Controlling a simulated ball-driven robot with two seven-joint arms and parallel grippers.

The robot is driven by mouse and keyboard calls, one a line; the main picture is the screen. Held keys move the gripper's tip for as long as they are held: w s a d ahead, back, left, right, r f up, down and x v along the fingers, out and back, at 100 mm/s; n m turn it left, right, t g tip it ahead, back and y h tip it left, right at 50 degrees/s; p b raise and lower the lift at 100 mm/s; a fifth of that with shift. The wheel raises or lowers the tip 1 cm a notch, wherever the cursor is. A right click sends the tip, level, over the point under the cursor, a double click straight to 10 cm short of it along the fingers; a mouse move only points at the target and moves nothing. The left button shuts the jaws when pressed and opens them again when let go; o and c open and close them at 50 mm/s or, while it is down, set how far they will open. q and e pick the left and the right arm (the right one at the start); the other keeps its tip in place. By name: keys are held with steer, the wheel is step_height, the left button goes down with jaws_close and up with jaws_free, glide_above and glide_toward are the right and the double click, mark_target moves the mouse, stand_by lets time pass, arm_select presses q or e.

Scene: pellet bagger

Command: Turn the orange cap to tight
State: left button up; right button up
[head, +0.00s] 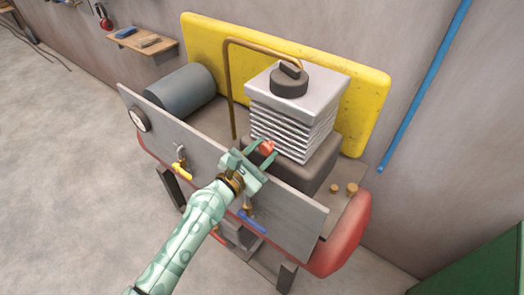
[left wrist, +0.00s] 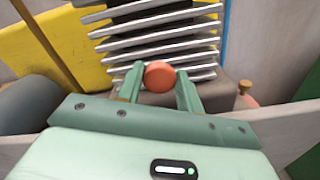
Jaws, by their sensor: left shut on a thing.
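The orange cap (head: 267,147) is a small round knob at the foot of the finned grey block (head: 290,128). It also shows in the left wrist view (left wrist: 159,76), between the two green fingers. My left gripper (head: 262,150) reaches over the top edge of the grey front panel and is shut on the cap, one finger on each side. What the cap sits on is hidden behind it and my fingers. My right gripper is in neither view.
The grey panel (head: 155,135) with a gauge (head: 138,120) stands before the machine. A yellow-handled valve (head: 181,168) and a blue-handled valve (head: 252,221) stick out from it. A copper pipe (head: 229,90) rises left of the fins; a yellow board (head: 205,38) stands behind.

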arm_select(q)
steer(key=shift+m, duration=1)
steer(key=o, duration=1)
steer(key=shift+c, duration=0.2)
steer(key=shift+f, duration=0.1)
